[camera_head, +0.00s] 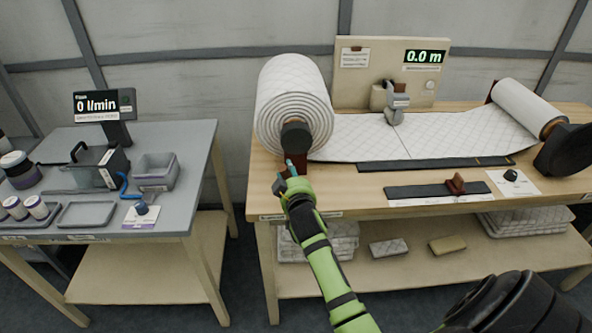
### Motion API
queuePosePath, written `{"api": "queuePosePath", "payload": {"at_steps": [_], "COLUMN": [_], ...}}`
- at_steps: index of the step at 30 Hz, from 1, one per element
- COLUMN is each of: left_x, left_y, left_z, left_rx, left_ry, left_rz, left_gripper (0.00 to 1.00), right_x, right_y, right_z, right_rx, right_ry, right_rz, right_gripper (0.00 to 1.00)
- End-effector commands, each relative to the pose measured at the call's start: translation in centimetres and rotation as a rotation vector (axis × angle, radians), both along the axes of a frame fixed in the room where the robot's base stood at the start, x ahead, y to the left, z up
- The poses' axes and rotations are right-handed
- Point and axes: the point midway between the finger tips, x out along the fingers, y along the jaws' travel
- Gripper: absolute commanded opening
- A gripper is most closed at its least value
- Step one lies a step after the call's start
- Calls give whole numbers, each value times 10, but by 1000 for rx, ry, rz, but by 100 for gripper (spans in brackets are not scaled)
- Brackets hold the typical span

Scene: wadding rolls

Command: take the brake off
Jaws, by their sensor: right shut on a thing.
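A large quilted white wadding roll (282,95) sits at the left end of the wooden bench, with a dark round hub (296,138) at its near end. A dark red-brown bracket stands below the hub. My right gripper (290,172) is at the bench's front left corner, just below the hub. It is shut on a small part there, which looks like the brake lever; the gripper mostly hides it, so its angle cannot be told. My left gripper is not in view.
Wadding runs across the bench to a smaller roll (527,106) on the right. A panel (366,72) reading 0.0 m stands behind. A dark strip (436,189) with a red-brown handle (455,184) lies in front. A grey side table (190,137) stands left, across a gap.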

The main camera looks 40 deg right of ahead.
Motion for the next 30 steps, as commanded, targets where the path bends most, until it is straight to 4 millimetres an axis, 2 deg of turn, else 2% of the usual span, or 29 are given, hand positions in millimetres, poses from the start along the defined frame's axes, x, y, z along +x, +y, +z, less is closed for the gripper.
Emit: {"api": "queuePosePath", "payload": {"at_steps": [9,26,27,29,30], "left_x": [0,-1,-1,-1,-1], "left_y": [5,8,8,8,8], "left_z": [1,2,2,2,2], "left_rx": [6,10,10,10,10], "left_ry": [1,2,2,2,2], "left_rz": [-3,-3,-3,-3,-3], "left_gripper": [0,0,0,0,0], "right_x": [7,7,7,7,7], "right_y": [10,11,11,11,11], "right_z": [-3,-4,-4,-4,-5], "right_rx": [-116,-151,-151,-150,-149], "right_ry": [66,89,89,88,88], "right_rz": [0,1,1,0,0], "right_gripper": [0,0,40,62,62]}}
